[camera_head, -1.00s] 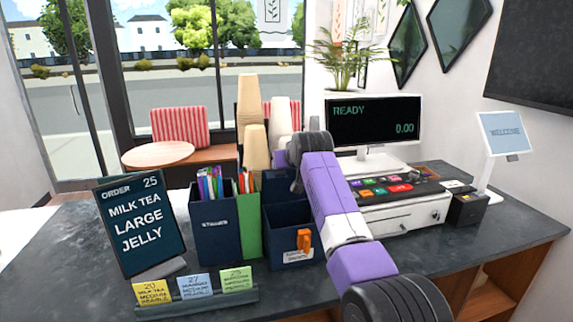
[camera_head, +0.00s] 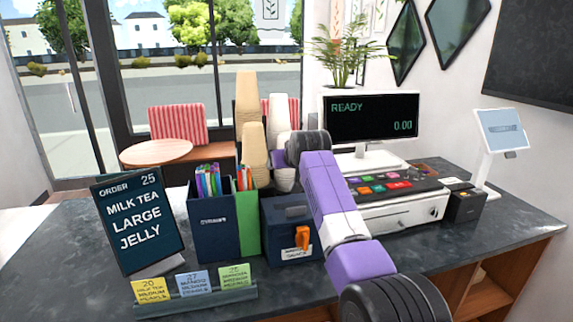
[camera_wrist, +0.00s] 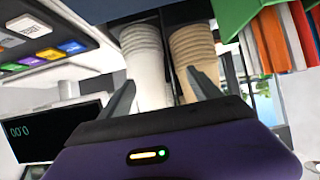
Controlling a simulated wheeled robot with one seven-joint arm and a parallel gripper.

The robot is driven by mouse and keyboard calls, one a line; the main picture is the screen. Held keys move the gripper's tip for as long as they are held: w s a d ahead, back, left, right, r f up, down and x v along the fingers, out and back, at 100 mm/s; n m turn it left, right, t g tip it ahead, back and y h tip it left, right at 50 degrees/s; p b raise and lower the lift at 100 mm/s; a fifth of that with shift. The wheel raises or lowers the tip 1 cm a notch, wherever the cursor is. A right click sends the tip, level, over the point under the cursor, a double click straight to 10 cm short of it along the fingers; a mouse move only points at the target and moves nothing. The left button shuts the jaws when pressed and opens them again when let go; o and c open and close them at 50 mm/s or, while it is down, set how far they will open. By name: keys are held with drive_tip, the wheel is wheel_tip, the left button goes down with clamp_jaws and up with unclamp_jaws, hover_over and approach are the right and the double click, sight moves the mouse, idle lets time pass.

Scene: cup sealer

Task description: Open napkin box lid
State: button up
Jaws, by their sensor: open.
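The napkin box appears to be the dark blue box (camera_head: 280,237) on the counter in the head view, with an orange piece (camera_head: 302,238) and a white label on its front. The label is too small to read. Its flat lid (camera_head: 284,209), with a grey patch on top, lies closed. My arm covers its right side. In the wrist view, my gripper (camera_wrist: 160,78) has its two fingers apart with nothing between them up close. White cups (camera_wrist: 147,65) and brown cups (camera_wrist: 196,60) stand beyond the fingers. In the head view, the fingers are hidden behind my wrist.
The dark straw box (camera_head: 214,235) and a green holder (camera_head: 249,225) stand left of the box. An order sign (camera_head: 140,222) and a card stand (camera_head: 195,302) are further left and in front. The register (camera_head: 400,208) and monitor (camera_head: 373,118) stand right and behind.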

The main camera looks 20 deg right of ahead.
drive_tip(key=b+v, duration=0.1)
drive_tip(key=v, duration=0.6)
drive_tip(key=shift+s+b, duration=0.3)
drive_tip(key=shift+b, duration=0.05)
